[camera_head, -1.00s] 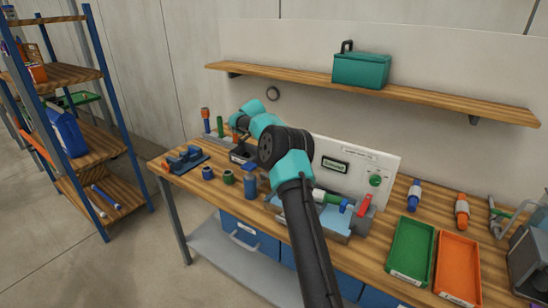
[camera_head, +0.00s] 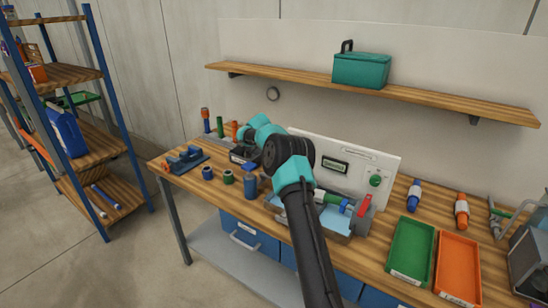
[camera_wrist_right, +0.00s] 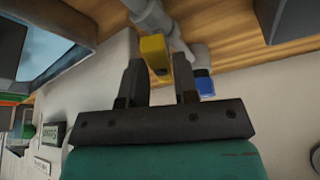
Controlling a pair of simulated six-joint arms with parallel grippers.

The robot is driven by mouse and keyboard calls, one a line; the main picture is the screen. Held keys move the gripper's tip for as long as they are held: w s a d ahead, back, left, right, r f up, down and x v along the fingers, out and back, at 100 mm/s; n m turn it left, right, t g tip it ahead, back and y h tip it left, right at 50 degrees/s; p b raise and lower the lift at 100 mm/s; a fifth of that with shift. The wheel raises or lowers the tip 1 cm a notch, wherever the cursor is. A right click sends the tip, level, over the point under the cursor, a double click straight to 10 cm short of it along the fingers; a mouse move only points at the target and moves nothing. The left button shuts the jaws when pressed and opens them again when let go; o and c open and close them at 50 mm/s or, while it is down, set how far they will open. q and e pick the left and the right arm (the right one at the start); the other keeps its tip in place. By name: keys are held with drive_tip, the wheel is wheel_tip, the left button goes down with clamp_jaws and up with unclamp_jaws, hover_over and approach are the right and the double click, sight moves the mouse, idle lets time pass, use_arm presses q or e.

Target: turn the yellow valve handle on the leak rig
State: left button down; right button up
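The yellow valve handle (camera_wrist_right: 155,48) is at the upper middle of the right wrist view, beside grey pipework (camera_wrist_right: 150,16). My right gripper (camera_wrist_right: 161,62) has its two dark fingers apart, one on each side of the handle. A gap shows between the handle and the right-hand finger; contact with the left-hand one I cannot tell. In the head view my right arm reaches over the bench toward a white panel (camera_head: 390,165) with a green display. The arm hides part of this panel, and I cannot make out the yellow handle there. My left gripper is not in view.
A blue fitting (camera_wrist_right: 204,83) sits just right of the fingers in the wrist view. On the bench, a green tray (camera_head: 388,268) and an orange tray (camera_head: 439,287) lie at right.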

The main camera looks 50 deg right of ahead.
clamp_jaws()
drive_tip(key=shift+m, duration=0.4)
drive_tip(key=shift+w+d+m+g+y, duration=0.15)
drive_tip(key=shift+m+g, duration=0.25)
drive_tip(key=shift+m, duration=0.6)
drive_tip(key=shift+w+a+m+g+y, duration=0.15)
drive_tip(key=shift+m+g, duration=0.25)
drive_tip(key=shift+m, duration=0.6)
drive_tip(key=shift+d+m, duration=0.15)
drive_tip(key=shift+m, duration=0.55)
drive_tip(key=shift+s+g, duration=0.1)
drive_tip(key=shift+g, duration=0.2)
drive_tip(key=shift+o, duration=1.8)
unclamp_jaws()
drive_tip(key=shift+r, duration=0.15)
